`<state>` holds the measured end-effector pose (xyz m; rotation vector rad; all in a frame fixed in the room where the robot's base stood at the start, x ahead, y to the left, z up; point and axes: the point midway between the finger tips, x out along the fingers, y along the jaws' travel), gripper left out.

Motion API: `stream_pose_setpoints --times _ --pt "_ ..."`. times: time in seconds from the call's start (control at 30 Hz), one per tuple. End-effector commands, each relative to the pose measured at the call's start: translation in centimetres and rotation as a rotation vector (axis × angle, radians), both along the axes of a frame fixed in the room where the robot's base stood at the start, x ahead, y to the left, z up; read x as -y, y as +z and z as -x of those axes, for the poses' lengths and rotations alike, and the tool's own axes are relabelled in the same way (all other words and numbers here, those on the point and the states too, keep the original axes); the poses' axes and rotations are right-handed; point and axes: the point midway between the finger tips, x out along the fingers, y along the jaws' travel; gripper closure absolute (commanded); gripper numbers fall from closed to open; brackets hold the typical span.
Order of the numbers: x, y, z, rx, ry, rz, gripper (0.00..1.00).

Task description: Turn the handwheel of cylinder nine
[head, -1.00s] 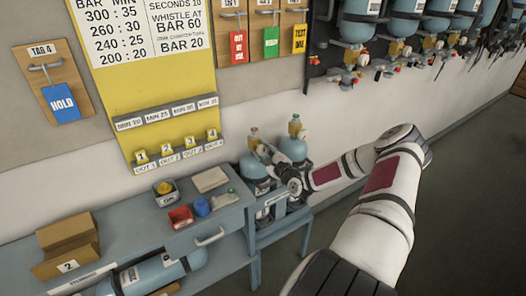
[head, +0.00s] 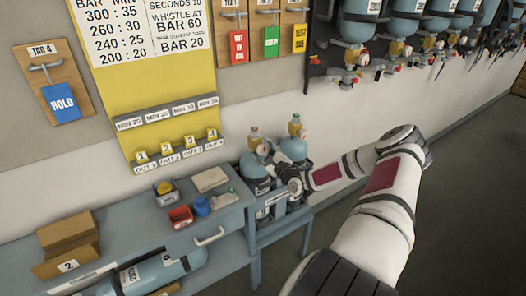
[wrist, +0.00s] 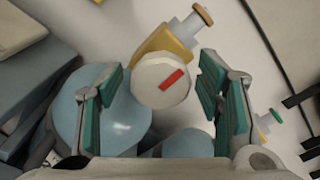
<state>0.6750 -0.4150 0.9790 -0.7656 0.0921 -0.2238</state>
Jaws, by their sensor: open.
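Two light blue cylinders stand upright in a rack beside the bench: a left one (head: 252,166) and a right one (head: 294,149), with yellowish valves on top. I cannot read a nine on either. In the wrist view a pale round handwheel (wrist: 160,82) with a red bar mark sits in front of a yellow valve body (wrist: 168,45), above a blue cylinder (wrist: 100,118). My gripper (wrist: 161,78) is open, its green-padded fingers on either side of the handwheel, with visible gaps. In the head view my gripper (head: 270,166) is at the cylinders, partly hiding them.
A second valve with a green knob (wrist: 275,116) is right of my fingers. Cylinders hang on the wall at upper right.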

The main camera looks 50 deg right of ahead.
Motion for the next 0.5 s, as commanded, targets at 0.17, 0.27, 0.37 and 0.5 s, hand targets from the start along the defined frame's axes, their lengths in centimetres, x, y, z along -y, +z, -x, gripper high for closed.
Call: stream_pose_setpoints --times 0.17,0.27,0.37,0.5 --pt "-0.1 0.0 0.9 0.000 -0.001 0.000 0.40" --pt "-0.5 0.0 2.4 0.000 -0.001 -0.001 0.40" --pt "-0.9 0.0 4.4 0.000 -0.002 -0.001 0.40" --pt "-1.6 0.0 7.2 -0.001 -0.003 -0.001 0.40"
